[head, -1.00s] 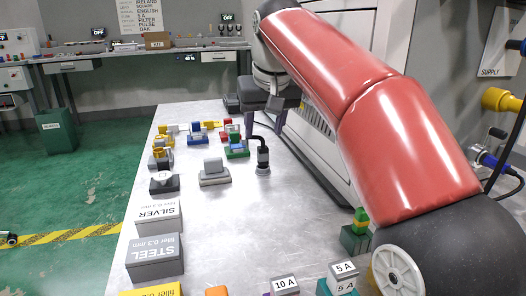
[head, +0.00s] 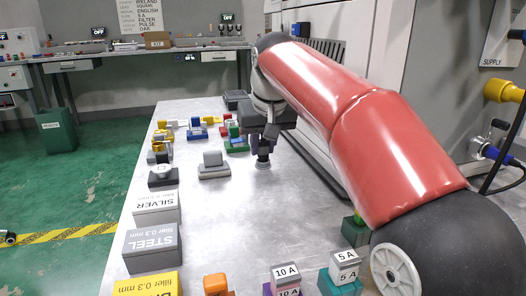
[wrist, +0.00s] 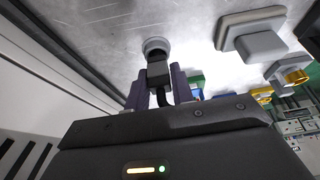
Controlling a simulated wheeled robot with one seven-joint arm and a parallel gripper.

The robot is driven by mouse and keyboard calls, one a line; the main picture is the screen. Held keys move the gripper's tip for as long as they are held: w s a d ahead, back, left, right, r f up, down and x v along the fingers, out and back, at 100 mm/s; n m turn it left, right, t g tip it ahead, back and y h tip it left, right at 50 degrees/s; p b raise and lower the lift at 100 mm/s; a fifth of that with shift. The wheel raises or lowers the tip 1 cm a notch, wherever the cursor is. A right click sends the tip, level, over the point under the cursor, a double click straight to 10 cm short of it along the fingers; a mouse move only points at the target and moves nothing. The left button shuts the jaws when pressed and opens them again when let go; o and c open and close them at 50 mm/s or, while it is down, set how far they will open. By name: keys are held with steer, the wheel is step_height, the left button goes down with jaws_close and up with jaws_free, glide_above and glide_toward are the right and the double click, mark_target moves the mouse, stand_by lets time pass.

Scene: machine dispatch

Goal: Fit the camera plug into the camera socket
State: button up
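A dark upright piece with a black curved cable, likely the camera plug (wrist: 158,73), stands on a round grey foot (wrist: 155,45) on the metal table. The foot also shows in the head view (head: 263,164). My gripper (head: 263,143) is lowered over this piece from above. In the wrist view, the two purple fingers of my gripper (wrist: 159,85) stand on either side of the dark block, very close to it. Whether they press on it cannot be told. No part is clearly recognisable as the camera socket.
A grey block on a plate (head: 213,166) stands left of my gripper. Green, blue and yellow parts (head: 197,130) stand behind it. Labelled filler boxes (head: 152,245) line the left edge, and 10 A and 5 A blocks (head: 345,266) stand at the front. The table's middle is clear.

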jaws_close()
steer(key=shift+s+d+r, duration=0.1)
steer(key=shift+s+r, duration=0.25)
steer(key=shift+r, duration=0.05)
steer(key=s+d+r, duration=0.2)
steer(key=s+r, duration=0.1)
steer(key=s, duration=0.3)
steer(key=s+d+r, duration=0.1)
steer(key=s+r, duration=0.3)
steer(key=s, duration=0.2)
steer(key=shift+s+d+r, duration=0.15)
steer(key=shift+s+d, duration=0.2)
steer(key=shift+s, duration=0.05)
